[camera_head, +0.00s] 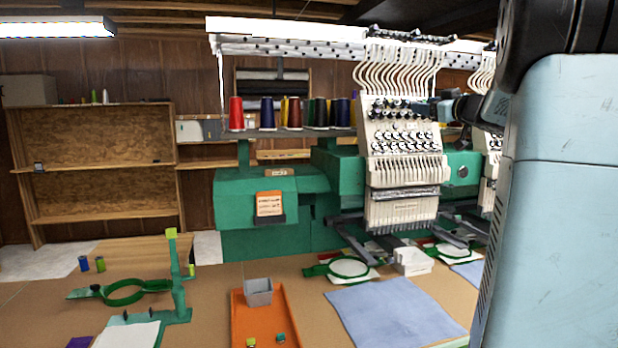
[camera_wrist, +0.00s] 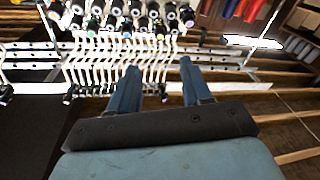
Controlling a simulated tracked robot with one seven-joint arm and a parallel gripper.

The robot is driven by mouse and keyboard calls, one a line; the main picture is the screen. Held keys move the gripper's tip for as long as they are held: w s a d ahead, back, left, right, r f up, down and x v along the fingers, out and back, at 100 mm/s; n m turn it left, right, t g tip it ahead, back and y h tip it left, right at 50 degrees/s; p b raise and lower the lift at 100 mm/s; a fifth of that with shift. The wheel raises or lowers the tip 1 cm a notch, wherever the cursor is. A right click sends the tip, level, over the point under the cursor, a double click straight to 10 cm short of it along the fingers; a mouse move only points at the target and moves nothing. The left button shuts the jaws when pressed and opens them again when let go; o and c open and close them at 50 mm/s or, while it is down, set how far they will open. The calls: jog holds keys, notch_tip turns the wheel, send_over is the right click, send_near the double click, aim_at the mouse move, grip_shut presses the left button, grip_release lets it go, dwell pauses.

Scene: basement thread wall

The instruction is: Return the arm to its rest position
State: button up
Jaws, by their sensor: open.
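My gripper (camera_wrist: 158,78) shows in the wrist view with its two blue fingers apart and nothing between them. Beyond the fingers are the white thread guides and tension knobs of the embroidery machine, seen tilted. In the head view my arm fills the right side, and its dark end reaches left to near the machine's white needle head (camera_head: 402,150). The fingers are hard to make out there, and I cannot tell whether they touch the head.
Thread cones (camera_head: 237,114) stand on the rack left of the needle head. The table holds an orange tray (camera_head: 240,318) with a grey bin (camera_head: 258,292), a green hoop stand (camera_head: 178,290), a blue cloth (camera_head: 394,312) and hooped pieces (camera_head: 349,268). A wooden shelf (camera_head: 100,195) stands at the back left.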

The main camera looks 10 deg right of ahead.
jog(key=s+a+f+m+g+h, duration=0.1)
jog(key=s+a+f+g, duration=0.5)
jog(key=s+a+f, duration=0.7)
jog(key=s+a+f+m+g+h, duration=0.2)
jog(key=s+a+f+m+g, duration=0.2)
jog(key=s+a+f, duration=0.9)
jog(key=s+f+g, duration=0.1)
jog(key=s+g, duration=0.2)
jog(key=s, duration=0.2)
jog(key=shift+s+a+f+m, duration=0.15)
jog(key=shift+s+a+m, duration=0.15)
jog(key=shift+s+a, duration=0.1)
